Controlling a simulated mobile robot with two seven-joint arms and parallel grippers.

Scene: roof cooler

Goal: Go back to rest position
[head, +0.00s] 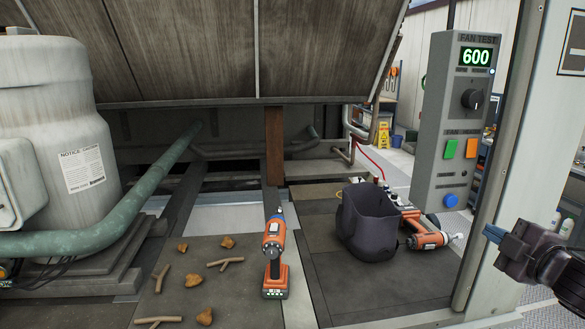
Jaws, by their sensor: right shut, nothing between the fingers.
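My right gripper (492,234) is at the right side of the head view, with blue fingertips pointing left. It is shut and empty, beside the metal post and below the fan test box, apart from the tools. My left gripper is not in view.
An orange drill (274,255) stands upright on the dark panel, among several twigs and brown lumps (205,317). A dark bag (369,222) stands right of it, with another orange tool (428,240) alongside. The fan test box (452,120) reads 600. A green pipe (110,228) runs at left.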

